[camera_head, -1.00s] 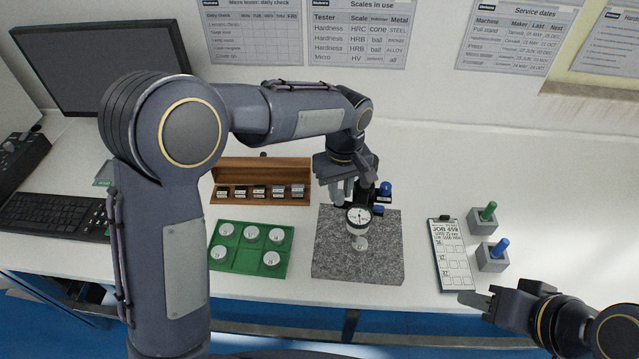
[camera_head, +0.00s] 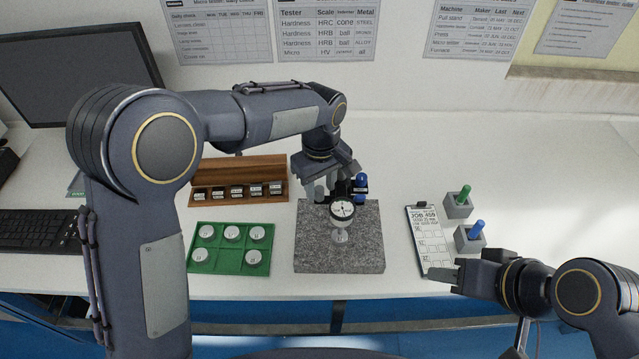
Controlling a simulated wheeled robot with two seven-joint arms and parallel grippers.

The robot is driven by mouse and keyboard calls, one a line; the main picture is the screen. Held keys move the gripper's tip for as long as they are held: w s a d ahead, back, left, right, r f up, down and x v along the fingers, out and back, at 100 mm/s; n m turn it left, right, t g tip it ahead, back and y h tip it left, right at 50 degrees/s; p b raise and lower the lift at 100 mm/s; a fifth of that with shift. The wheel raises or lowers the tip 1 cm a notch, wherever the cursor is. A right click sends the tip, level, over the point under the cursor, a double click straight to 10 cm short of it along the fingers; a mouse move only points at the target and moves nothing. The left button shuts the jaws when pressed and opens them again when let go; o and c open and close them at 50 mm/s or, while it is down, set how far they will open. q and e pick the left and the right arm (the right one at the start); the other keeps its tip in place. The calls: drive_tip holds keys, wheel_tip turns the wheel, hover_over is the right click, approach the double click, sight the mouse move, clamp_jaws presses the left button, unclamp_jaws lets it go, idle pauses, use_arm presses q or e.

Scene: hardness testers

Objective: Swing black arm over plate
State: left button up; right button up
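A grey speckled granite plate (camera_head: 312,255) lies on the bench. Above it is a round white-faced dial gauge (camera_head: 342,210), with a small pale round piece (camera_head: 340,237) below it on the plate. The black arm (camera_head: 347,188) shows only partly behind the dial, at the plate's back edge, with a blue knob (camera_head: 361,182) beside it. My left gripper (camera_head: 327,189) points down just behind and left of the dial, close to the black arm; contact and finger gap are unclear. My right gripper (camera_head: 443,273) is at the clipboard's lower edge, its finger gap unclear.
A green tray (camera_head: 233,262) with several silver discs and a wooden rack (camera_head: 238,169) of small blocks stand left of the plate. A clipboard (camera_head: 424,238) and grey holders with a green (camera_head: 463,195) and a blue handle (camera_head: 476,230) stand right. The bench's back right is clear.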

use_arm(q)
drive_tip(key=shift+r, duration=3.9)
use_arm(e)
drive_tip(key=shift+f, duration=0.25)
use_arm(q)
drive_tip(key=shift+a, duration=0.1)
drive_tip(key=s+a+r+m+t+h, duration=0.1)
drive_tip(key=s+a+r+h, duration=0.1)
drive_tip(key=s+a, duration=0.45)
drive_tip(key=s+a+r+m+t+h, duration=0.15)
drive_tip(key=s+a, duration=0.25)
drive_tip(key=a, duration=0.6)
drive_tip(key=s+a+f+m+t, duration=0.1)
drive_tip(key=s, duration=0.3)
drive_tip(key=s+a+f+t, duration=0.1)
drive_tip(key=s+f, duration=0.1)
drive_tip(key=s, duration=0.3)
drive_tip(key=s+a+f+m+t, duration=0.1)
drive_tip(key=s+a, duration=0.1)
drive_tip(key=s, duration=0.3)
drive_tip(key=shift+f+m, duration=0.3)
drive_tip(key=shift+m, duration=0.05)
use_arm(e)
drive_tip(key=shift+c, duration=0.4)
